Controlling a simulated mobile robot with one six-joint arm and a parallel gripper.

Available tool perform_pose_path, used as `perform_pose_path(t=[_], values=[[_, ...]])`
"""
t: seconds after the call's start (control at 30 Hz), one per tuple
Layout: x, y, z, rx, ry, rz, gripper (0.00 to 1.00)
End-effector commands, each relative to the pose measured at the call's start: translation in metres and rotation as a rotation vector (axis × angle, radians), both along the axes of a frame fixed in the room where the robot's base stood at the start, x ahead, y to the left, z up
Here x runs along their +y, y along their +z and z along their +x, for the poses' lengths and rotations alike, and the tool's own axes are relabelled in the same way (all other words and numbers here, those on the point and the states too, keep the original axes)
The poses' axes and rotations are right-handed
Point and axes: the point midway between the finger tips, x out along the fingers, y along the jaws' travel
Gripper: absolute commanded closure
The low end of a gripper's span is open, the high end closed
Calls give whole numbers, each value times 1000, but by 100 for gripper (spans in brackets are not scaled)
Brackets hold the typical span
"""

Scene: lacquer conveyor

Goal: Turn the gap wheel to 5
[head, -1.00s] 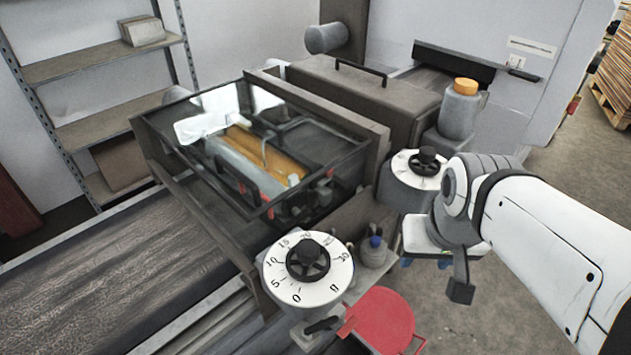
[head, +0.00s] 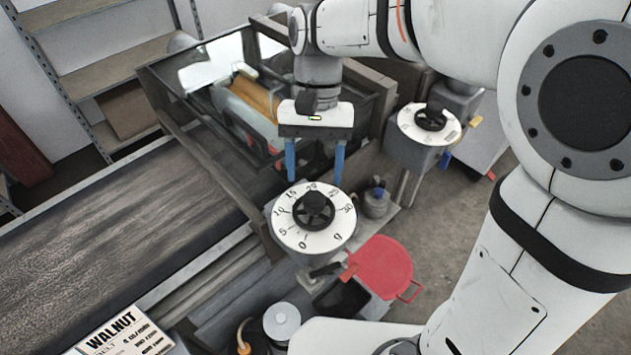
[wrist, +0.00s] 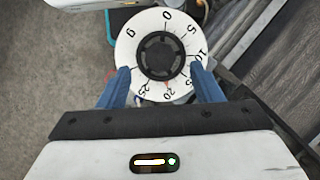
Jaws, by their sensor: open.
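The front dial (head: 312,222) is a white disc with a black spoked hub (head: 313,211), numbered from 0 up to 30 and marked "g". In the wrist view this dial (wrist: 128,48) has 0 at the top and a small red mark near 20. My gripper (head: 315,180) is open, pointing down above the dial's far side. In the wrist view its blue fingers (wrist: 159,68) flank the hub, with nothing held. I cannot tell whether they touch the dial. A second white dial (head: 411,126) with a black hub stands farther right; its markings are unreadable.
A glass-topped coating machine (head: 190,118) stands behind my gripper. The dark conveyor (head: 100,235) runs to the left. A red round lid (head: 385,268), a small grey bottle (head: 376,203) and a metal can (head: 281,322) sit near the front dial. A WALNUT card (head: 120,338) lies at the front.

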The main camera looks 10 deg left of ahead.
Motion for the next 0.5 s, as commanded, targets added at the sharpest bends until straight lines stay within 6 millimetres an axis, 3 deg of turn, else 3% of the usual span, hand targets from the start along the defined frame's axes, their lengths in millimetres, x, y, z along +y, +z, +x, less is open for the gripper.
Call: perform_pose_path(t=[0.23, 0.5], values=[[-1, -34, -15, 1, 2, -1, 41], [-1, -45, -19, -2, 2, 1, 41]])
